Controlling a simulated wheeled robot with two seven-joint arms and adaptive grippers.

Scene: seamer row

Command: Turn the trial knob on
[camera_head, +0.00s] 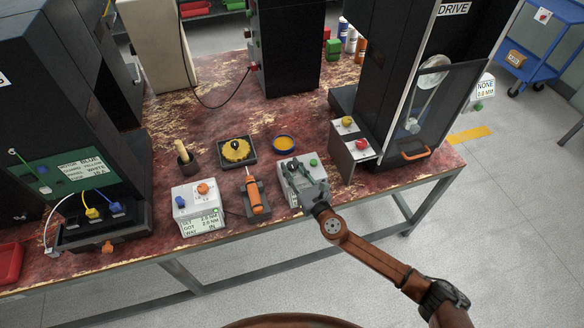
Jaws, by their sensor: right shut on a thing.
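A small white control box (286,194) stands near the front edge of the worn red bench, with a green button (313,162) on its right side. My right arm reaches in from the lower right. My right gripper (296,172) is over this box, shut on a knob on its top, which I take for the trial knob. The fingers hide most of the knob, so its setting cannot be read. My left gripper is not in view.
Left of the box lie an orange-handled tool (254,196) in a stand and a white readout box (198,212). Behind are a yellow part in a black tray (251,160) and a yellow-filled dish (284,143). A black DRIVE machine (385,70) stands close on the right.

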